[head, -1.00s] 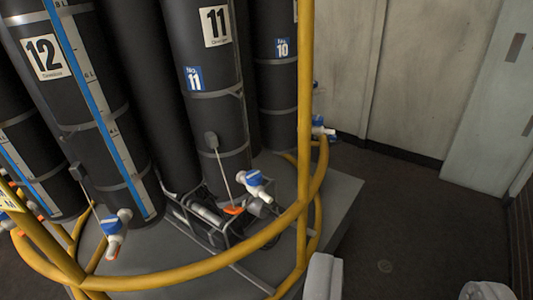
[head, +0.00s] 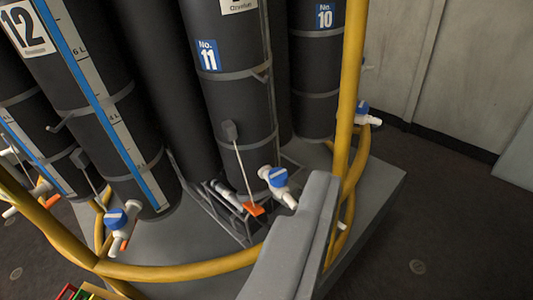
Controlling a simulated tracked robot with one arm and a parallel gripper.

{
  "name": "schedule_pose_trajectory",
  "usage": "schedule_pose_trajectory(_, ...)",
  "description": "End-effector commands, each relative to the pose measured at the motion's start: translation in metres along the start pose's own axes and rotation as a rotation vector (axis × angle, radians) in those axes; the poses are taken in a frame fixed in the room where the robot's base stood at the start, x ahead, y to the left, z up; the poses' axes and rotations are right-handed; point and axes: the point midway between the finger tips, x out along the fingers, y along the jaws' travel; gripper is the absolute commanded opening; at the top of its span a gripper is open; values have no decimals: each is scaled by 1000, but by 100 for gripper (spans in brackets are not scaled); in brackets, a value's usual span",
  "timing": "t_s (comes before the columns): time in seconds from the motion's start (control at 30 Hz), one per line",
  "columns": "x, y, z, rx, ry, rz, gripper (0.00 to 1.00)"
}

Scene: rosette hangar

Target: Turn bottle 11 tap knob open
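Bottle 11 (head: 228,85) is a tall black cylinder with a blue "No. 11" label, standing near the picture's middle. Its tap, white with a blue knob (head: 277,176), sticks out low at the front right of the bottle. A thin rod with an orange piece (head: 254,209) hangs just left of the tap. My gripper (head: 296,235) shows as one grey finger reaching up from the bottom. Its tip is just right of the tap in the picture; I cannot tell whether they touch. A second finger is not clearly visible.
A yellow rail (head: 190,270) curves in front of the bottles, with a yellow upright (head: 349,85) right of the tap. Bottle 12 (head: 75,100) and its blue-knobbed tap (head: 115,218) stand left. Bottle 10 (head: 318,70) stands behind right. Open floor (head: 430,220) lies right.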

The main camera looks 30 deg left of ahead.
Motion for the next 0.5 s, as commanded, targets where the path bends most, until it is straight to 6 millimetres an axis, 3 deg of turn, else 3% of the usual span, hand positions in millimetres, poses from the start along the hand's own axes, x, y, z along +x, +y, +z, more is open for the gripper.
schedule_pose_trajectory(0.03, 25, -14, 6, 6, 0, -35, 61)
schedule_pose_trajectory(0.2, 104, -61, 32, 50, 50, -123, 61)
schedule_pose_trajectory(0.37, 166, -102, 70, 92, 94, -151, 61)
schedule_pose_trajectory(0.5, 209, -132, 116, 113, 122, -136, 61)
